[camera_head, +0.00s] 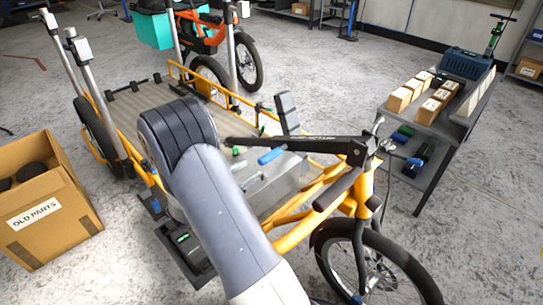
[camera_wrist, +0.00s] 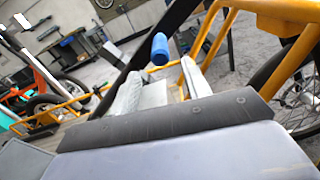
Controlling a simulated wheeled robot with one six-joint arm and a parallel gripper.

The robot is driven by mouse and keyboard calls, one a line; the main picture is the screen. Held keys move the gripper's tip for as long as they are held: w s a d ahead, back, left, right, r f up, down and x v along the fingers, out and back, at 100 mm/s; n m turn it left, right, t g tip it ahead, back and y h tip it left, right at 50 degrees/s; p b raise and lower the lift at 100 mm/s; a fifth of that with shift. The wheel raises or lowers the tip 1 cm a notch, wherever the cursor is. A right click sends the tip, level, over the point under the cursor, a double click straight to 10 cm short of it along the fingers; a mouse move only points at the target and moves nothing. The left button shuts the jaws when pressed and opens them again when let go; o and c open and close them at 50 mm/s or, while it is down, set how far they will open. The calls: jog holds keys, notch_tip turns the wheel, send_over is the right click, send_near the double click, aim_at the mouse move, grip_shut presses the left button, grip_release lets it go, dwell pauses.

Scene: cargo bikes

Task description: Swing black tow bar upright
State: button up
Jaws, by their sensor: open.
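A long black bar, which looks like the tow bar (camera_head: 300,143), lies roughly level over the front of the yellow cargo bike, its right end by the yellow front post. In the wrist view the black bar (camera_wrist: 143,60) slants up to the right behind a blue grip (camera_wrist: 160,49). The blue grip also shows just below the bar in the head view (camera_head: 270,157). My gripper (camera_wrist: 160,85) is open, its two grey fingers apart with the blue grip beyond them. I see no contact.
The yellow bike's flat cargo deck (camera_head: 140,103) lies behind my arm. An open cardboard box (camera_head: 50,205) stands at left. A grey bench (camera_head: 440,125) with wooden blocks stands at right. The bike's front wheel (camera_head: 385,265) is at lower right. Floor between is clear.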

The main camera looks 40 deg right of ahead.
aim_at(272, 156)
jog(key=d, duration=0.3)
jog(key=d+b, duration=0.1)
jog(key=d, duration=0.2)
jog(key=d+b, duration=0.1)
jog(key=d, duration=0.3)
jog(key=shift+w+d, duration=0.1)
jog(key=shift+w, duration=0.25)
grip_shut()
